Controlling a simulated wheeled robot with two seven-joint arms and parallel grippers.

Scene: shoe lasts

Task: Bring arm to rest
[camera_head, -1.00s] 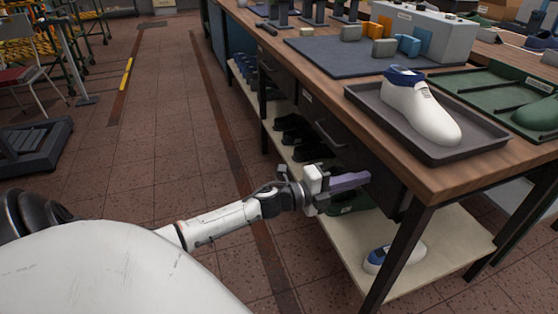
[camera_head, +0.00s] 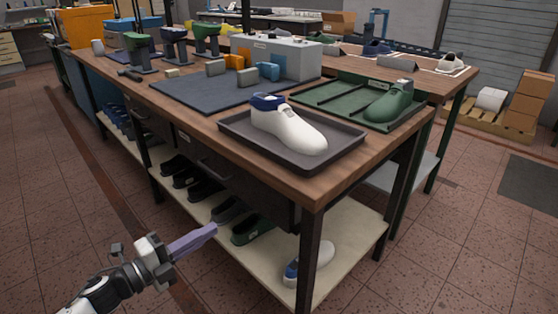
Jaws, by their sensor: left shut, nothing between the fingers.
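My left gripper (camera_head: 192,242) comes in at the lower left, with its purple fingers closed together and nothing between them. It is over the floor in front of the workbench (camera_head: 314,192), clear of the tabletop and pointing toward the lower shelf. My right gripper is out of view. On the bench, a white shoe last with a blue collar (camera_head: 290,125) lies in a dark grey tray (camera_head: 340,157). A green shoe last (camera_head: 390,102) lies in a green tray (camera_head: 330,98) behind it.
Several dark shoes (camera_head: 205,190) and a white-and-blue shoe (camera_head: 310,262) stand on the lower shelf (camera_head: 345,232). A blue mat (camera_head: 200,93) and a grey box (camera_head: 285,60) are farther back on the bench. The tiled floor (camera_head: 60,200) at the left is free.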

